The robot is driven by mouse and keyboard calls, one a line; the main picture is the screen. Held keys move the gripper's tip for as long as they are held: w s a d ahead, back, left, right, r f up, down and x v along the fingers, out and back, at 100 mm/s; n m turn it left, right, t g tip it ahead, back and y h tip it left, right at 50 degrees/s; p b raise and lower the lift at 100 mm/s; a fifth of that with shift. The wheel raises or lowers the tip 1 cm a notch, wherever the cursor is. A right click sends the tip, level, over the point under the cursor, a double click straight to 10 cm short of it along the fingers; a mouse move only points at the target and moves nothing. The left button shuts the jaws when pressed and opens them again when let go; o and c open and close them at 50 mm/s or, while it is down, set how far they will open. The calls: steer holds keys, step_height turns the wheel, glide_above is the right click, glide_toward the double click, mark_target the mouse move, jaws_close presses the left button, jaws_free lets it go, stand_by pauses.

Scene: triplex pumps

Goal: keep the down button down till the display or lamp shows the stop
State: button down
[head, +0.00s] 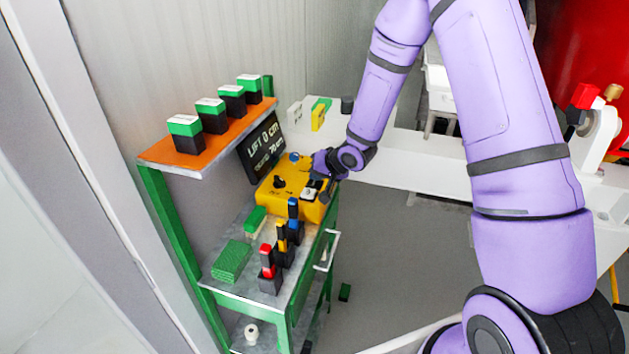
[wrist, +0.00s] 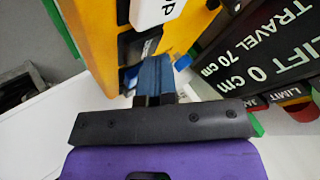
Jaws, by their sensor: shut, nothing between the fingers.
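The yellow control box (head: 285,190) stands on the green-legged bench and also shows close up in the wrist view (wrist: 95,30). My gripper (wrist: 153,75) is shut and empty, its blue fingertips at a dark part of the box's face. In the head view my gripper (head: 322,180) is at the right end of the box. A white button (wrist: 155,10) with a letter P showing sits beside the fingers. The down button is not clearly visible, and I cannot tell whether it is pressed. The display (head: 263,148) reads lift 0 cm, travel 70 cm.
An orange shelf (head: 160,152) with several green-and-black blocks is above the bench. A white table (head: 415,165) stands behind. Grey floor (head: 405,255) is open at right.

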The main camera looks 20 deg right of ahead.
stand_by(0.4)
steer(key=shift+r, duration=0.9)
steer(key=shift+r, duration=0.15)
steer(key=shift+r, duration=2.4)
